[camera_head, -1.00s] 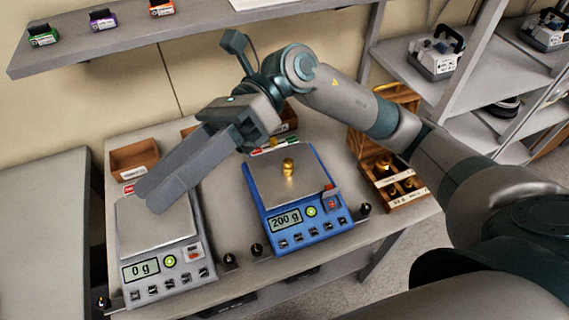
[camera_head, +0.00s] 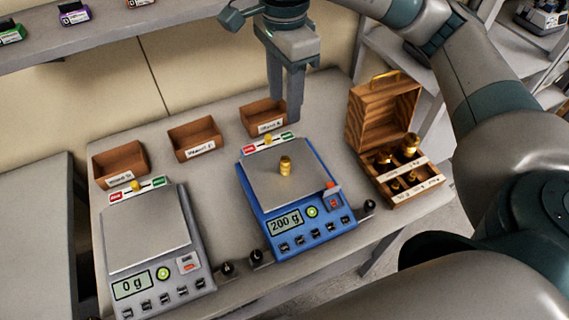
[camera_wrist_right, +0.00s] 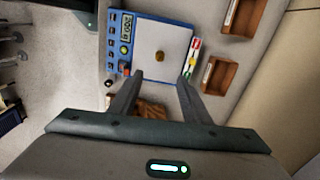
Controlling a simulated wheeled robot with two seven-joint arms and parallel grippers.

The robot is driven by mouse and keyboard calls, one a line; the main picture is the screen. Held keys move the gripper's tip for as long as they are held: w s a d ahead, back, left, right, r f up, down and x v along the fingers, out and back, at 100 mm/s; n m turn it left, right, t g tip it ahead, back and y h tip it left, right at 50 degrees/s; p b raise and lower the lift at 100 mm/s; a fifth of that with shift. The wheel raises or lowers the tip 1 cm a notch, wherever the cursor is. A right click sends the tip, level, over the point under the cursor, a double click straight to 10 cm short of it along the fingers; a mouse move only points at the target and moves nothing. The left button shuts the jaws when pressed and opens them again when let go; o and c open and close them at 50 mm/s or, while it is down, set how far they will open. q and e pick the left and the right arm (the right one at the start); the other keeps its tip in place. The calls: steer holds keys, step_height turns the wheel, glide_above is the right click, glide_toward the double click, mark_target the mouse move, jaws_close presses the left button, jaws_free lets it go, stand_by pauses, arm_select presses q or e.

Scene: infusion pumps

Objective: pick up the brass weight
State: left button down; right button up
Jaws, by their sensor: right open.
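A small brass weight (camera_head: 285,165) stands upright on the pan of the blue scale (camera_head: 318,227), whose display reads 200 g. In the right wrist view the brass weight (camera_wrist_right: 159,57) lies beyond the fingertips, roughly in line with the gap between them. My right gripper (camera_head: 284,118) points down behind the blue scale, above and apart from the weight. Its two fingers (camera_wrist_right: 160,78) are spread and nothing is between them. My left gripper is in none of the current views.
A grey scale (camera_head: 150,225) reading 0 g stands at left. Several brown bins (camera_head: 195,138) line the table's back. An open wooden case (camera_head: 385,135) with brass weights stands right of the blue scale. A shelf (camera_head: 110,40) runs above the table.

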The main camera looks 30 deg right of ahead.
steer(key=shift+f, duration=0.15)
steer(key=p, duration=0.4)
glide_above(285, 159)
step_height(285, 159, down, 11)
steer(key=shift+a+r, duration=0.1)
steer(key=shift+f, duration=0.6)
steer(key=shift+s+f+p, duration=0.1)
steer(key=shift+f+p, duration=0.75)
step_height(285, 159, down, 2)
steer(key=shift+f+p, duration=0.1)
steer(key=shift+p, duration=0.45)
steer(key=shift+f, duration=0.65)
